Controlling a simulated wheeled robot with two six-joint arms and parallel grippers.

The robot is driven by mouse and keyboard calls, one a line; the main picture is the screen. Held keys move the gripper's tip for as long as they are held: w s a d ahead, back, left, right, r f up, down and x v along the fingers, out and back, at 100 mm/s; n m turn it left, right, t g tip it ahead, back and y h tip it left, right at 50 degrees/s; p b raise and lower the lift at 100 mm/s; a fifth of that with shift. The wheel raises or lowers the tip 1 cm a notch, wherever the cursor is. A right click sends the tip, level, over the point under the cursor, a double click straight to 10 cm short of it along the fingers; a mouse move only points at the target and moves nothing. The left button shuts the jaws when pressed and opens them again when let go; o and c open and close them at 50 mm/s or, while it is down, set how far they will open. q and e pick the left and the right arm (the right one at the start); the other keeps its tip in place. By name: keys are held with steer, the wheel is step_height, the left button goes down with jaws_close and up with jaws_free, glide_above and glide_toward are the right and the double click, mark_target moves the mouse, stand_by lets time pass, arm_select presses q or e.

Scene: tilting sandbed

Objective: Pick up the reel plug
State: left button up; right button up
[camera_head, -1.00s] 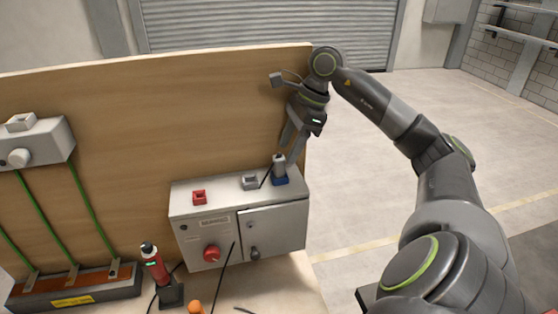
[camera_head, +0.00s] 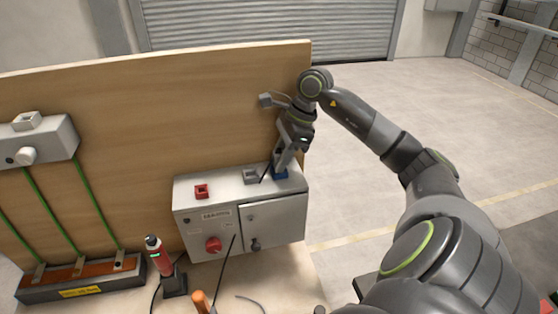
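My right gripper (camera_head: 281,165) points down at the blue socket (camera_head: 281,174) on top of the grey control box. Its fingers are around or in front of the dark plug standing there, which I take to be the reel plug. The plug is now mostly hidden behind the fingers, so I cannot tell whether they are shut on it. A thin black cable (camera_head: 265,172) shows just left of the fingers. My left gripper is not in view.
The grey control box (camera_head: 273,222) also bears a red socket (camera_head: 201,191) and a grey socket (camera_head: 250,176). A wooden panel (camera_head: 150,120) rises behind. A red-handled tool (camera_head: 160,257) stands in a black holder at front. Open floor lies to the right.

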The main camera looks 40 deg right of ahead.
jaws_close()
steer(key=shift+r+b, duration=0.65)
steer(key=shift+b, duration=0.1)
steer(key=shift+w+r+b, duration=0.1)
steer(key=shift+r+b, duration=0.6)
steer(key=shift+r, duration=0.2)
arm_select(q)
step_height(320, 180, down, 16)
steer(key=b, duration=1.3)
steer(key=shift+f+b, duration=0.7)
steer(key=shift+b, duration=0.05)
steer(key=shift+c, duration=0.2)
arm_select(e)
steer(key=s+d, duration=0.4)
steer(key=d, duration=0.4)
steer(key=s+d, duration=0.4)
steer(key=d, duration=0.3)
steer(key=shift+s+d+r, duration=0.2)
steer(key=shift+s+d, duration=0.2)
